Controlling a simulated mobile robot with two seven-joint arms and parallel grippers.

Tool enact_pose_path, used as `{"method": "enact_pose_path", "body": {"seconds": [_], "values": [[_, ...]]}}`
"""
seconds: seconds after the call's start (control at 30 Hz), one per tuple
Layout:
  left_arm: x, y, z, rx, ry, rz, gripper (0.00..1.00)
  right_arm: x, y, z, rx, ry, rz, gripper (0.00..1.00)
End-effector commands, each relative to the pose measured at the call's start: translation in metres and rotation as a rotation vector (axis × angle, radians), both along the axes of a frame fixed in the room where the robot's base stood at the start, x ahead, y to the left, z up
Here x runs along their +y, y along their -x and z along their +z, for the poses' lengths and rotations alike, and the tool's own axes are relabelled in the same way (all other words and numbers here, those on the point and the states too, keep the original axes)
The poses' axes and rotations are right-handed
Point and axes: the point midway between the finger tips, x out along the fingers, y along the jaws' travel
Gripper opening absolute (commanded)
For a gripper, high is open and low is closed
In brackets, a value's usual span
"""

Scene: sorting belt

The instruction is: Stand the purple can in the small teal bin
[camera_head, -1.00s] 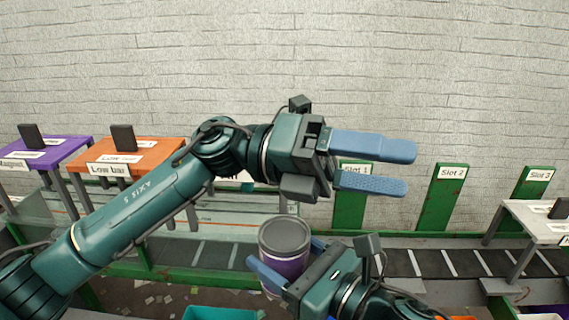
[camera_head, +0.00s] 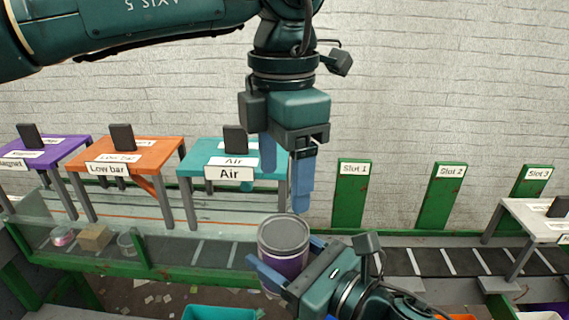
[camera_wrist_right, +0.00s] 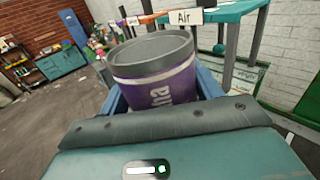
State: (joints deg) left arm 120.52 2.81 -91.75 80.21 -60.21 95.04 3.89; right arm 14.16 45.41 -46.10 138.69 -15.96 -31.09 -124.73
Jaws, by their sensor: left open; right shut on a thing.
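The purple can (camera_head: 285,262) has a grey lid and stands upright between the fingers of my right gripper (camera_head: 283,270), which is shut on it. The can (camera_wrist_right: 155,75) also fills the middle of the right wrist view. A teal bin (camera_head: 215,313) shows only its upper edge at the bottom of the head view, below and left of the can. Its inside is mostly out of view. My left gripper (camera_head: 284,185) is open and empty, fingers pointing down, just above the can and apart from it.
The belt (camera_head: 200,252) runs behind the can, with a box (camera_head: 94,237) and small containers at its left. A teal Air table (camera_head: 215,160), an orange Low bar table (camera_head: 130,157) and a purple table (camera_head: 45,152) stand over it. Green slot panels (camera_head: 352,195) stand at right.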

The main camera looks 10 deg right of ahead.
Motion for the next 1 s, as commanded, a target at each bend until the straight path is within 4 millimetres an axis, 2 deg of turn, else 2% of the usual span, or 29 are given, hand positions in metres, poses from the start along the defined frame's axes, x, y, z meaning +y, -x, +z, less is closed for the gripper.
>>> {"method": "enact_pose_path", "body": {"seconds": [0.4, 0.6, 0.8, 1.0], "values": [[0.000, 0.000, -0.074, 0.005, 0.000, -0.002, 0.71, 0.000, 0.000, 0.000, 0.000, 0.000, 0.000, 0.42], [0.000, 0.000, -0.102, 0.005, 0.002, -0.003, 0.71, 0.000, 0.000, 0.000, -0.001, -0.001, 0.000, 0.42], [0.000, 0.000, -0.114, 0.002, 0.003, -0.002, 0.71, 0.000, 0.000, 0.000, -0.001, -0.001, 0.000, 0.42], [0.000, 0.000, -0.115, 0.002, 0.003, -0.002, 0.71, 0.000, 0.000, 0.000, -0.001, -0.001, 0.000, 0.42]]}}
